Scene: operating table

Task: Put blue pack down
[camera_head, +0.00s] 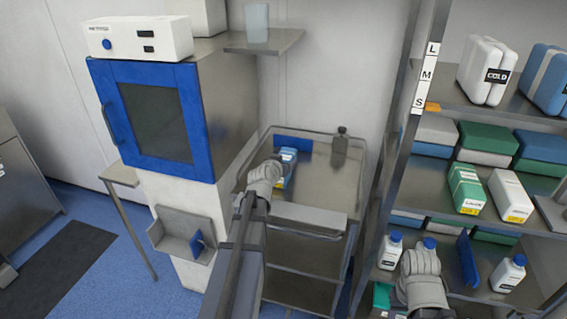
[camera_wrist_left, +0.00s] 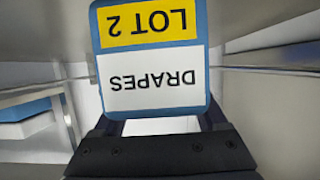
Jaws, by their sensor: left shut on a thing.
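The blue pack (camera_head: 289,156) is over the left part of the steel cart's top (camera_head: 318,180). In the left wrist view the pack (camera_wrist_left: 150,75) shows a white and yellow label reading "DRAPES" and "LOT 2", upside down. My left gripper (camera_head: 281,167) is shut on the pack; its wrist partly hides it in the head view. A flat blue patch (camera_head: 293,142) lies behind the pack on the cart top. I cannot tell whether the pack touches the surface. My right arm's wrist (camera_head: 422,264) is in front of the right shelves; its fingers are hidden.
A dark grey bottle (camera_head: 340,146) stands at the cart's back right. The cart has a raised rim. A blue-doored cabinet (camera_head: 150,113) is to the left. The shelf rack (camera_head: 480,115) on the right holds boxes and bottles. The cart's middle is clear.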

